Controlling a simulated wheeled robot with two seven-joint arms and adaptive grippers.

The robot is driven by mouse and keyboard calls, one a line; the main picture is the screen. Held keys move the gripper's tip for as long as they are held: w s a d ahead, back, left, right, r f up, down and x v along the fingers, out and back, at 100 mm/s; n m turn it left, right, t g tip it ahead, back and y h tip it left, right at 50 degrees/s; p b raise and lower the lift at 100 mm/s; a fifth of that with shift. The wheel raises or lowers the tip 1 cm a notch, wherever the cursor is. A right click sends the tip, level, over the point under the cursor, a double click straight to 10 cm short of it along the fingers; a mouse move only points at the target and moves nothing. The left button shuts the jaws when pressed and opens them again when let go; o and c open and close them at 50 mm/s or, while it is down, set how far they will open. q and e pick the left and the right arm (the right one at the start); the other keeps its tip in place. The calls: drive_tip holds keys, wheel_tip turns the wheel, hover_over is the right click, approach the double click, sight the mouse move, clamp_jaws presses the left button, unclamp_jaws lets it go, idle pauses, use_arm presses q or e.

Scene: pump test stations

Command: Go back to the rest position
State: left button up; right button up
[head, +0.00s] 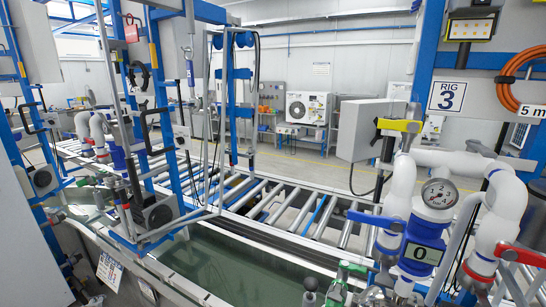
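Neither of my grippers shows in the head view, and no arm of mine can be made out. The view looks over a pump test station marked with a RIG 3 sign (447,96). At the right, white insulated pipes (400,185) flank a round pressure gauge (439,194). Below the gauge is a blue meter (421,253) whose display reads 0.
A water tank (235,268) lies below, in front of a roller conveyor (290,207). Blue frames with pipes and a pump (160,212) stand at the left. A grey box (362,130) is right of centre. Green fittings (345,280) sit at the bottom. Open floor lies beyond the conveyor.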

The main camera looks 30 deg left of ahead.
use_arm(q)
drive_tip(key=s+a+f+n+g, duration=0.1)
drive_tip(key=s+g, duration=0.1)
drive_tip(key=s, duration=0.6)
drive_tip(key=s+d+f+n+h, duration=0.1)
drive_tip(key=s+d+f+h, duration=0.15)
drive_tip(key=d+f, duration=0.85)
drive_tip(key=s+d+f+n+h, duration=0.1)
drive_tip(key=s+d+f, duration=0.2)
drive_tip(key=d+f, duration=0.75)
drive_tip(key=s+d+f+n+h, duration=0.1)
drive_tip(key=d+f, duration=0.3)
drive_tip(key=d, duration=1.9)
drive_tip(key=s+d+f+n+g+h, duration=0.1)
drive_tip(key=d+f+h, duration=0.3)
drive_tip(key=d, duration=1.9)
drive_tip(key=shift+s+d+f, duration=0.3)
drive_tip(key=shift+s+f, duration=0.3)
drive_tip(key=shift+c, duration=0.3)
